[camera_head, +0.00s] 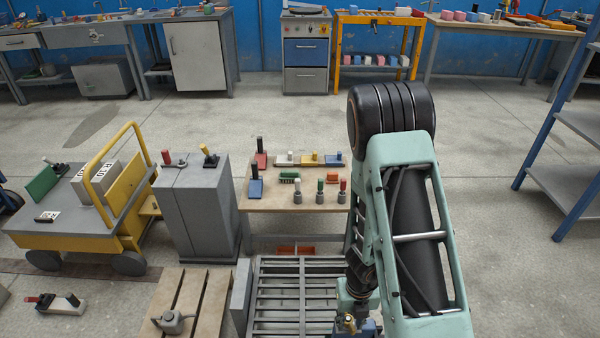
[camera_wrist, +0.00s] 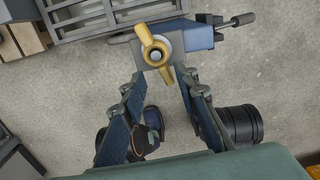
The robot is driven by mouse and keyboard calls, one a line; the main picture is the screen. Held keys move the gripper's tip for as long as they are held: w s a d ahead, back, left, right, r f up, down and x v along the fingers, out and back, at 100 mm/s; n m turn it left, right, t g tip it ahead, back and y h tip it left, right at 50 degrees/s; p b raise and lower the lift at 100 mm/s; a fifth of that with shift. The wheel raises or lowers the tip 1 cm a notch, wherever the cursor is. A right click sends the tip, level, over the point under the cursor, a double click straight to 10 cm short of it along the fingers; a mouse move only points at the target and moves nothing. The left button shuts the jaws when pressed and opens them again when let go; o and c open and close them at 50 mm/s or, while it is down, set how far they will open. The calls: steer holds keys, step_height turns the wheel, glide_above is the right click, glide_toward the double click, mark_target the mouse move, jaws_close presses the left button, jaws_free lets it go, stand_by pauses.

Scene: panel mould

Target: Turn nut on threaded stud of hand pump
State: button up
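The nut (camera_wrist: 147,36) is a brass-yellow wing nut with two lobes, around the end of a grey stud (camera_wrist: 155,56). The blue hand pump (camera_wrist: 198,36) lies behind and right of it in the wrist view, with a dark handle (camera_wrist: 240,20) pointing right. In the head view the nut (camera_head: 349,321) and part of the blue pump (camera_head: 368,330) show at the bottom edge, beside my arm. My gripper (camera_wrist: 161,86) is open. Its fingertips are just below the stud in the wrist view, one on each side of the nut's lower lobe. I cannot tell whether they touch it.
A grey slatted rack (camera_head: 290,300) stands left of the pump, with a wooden pallet (camera_head: 205,290) beyond it. A low table (camera_head: 265,204) with small coloured parts and a grey cabinet (camera_head: 190,215) stand farther back. Open floor lies to the right.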

step_height(320, 180, up, 10)
steer(key=shift+f, duration=0.15)
stand_by(0.4)
